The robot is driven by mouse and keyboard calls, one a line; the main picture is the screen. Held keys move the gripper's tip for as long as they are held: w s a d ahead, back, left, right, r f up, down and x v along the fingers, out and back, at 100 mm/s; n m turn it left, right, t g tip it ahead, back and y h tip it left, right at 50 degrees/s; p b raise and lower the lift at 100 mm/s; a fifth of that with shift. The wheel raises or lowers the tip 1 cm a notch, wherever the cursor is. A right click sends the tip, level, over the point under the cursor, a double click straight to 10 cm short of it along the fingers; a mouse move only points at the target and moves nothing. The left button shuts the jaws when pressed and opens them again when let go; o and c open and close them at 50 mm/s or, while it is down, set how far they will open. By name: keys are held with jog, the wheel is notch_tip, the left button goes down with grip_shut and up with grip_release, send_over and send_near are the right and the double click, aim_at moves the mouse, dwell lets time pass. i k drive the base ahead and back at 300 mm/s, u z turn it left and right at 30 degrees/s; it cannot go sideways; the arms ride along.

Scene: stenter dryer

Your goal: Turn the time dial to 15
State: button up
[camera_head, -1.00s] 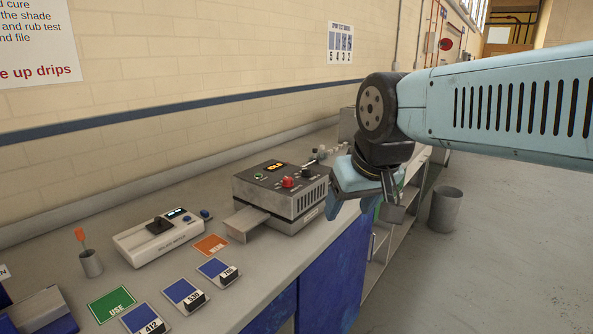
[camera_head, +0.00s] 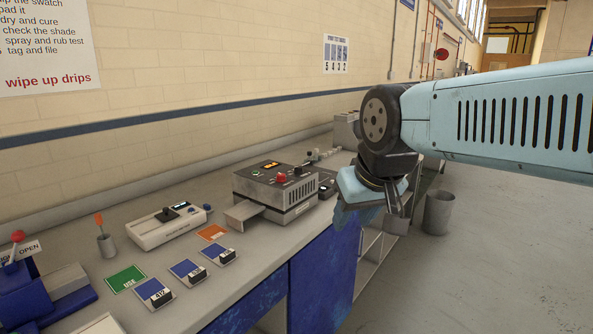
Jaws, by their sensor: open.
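The stenter dryer (camera_head: 275,191) is a grey metal box with a dark top panel, on the bench in the middle of the view. Its top carries a small orange-lit display (camera_head: 270,165), a red knob (camera_head: 281,178) and a black knob (camera_head: 298,171). The markings are too small to read, so I cannot tell which knob is the time dial or its setting. My gripper (camera_head: 372,220) hangs to the right of the dryer, beyond the bench's front edge, apart from the knobs. It is open, and I see nothing in it.
A white tester (camera_head: 165,228) and a grey cup (camera_head: 107,246) stand left of the dryer. Several swatch cards, including a green card (camera_head: 125,279), lie in front. A blue device with a red-knobbed lever (camera_head: 17,237) is at far left. A bin (camera_head: 438,212) stands on the open floor at right.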

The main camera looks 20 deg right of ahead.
aim_at(298, 169)
jog(key=z, duration=0.4)
jog(key=k, duration=0.1)
jog(key=z, duration=0.3)
jog(key=i, duration=0.75)
jog(key=u, duration=0.15)
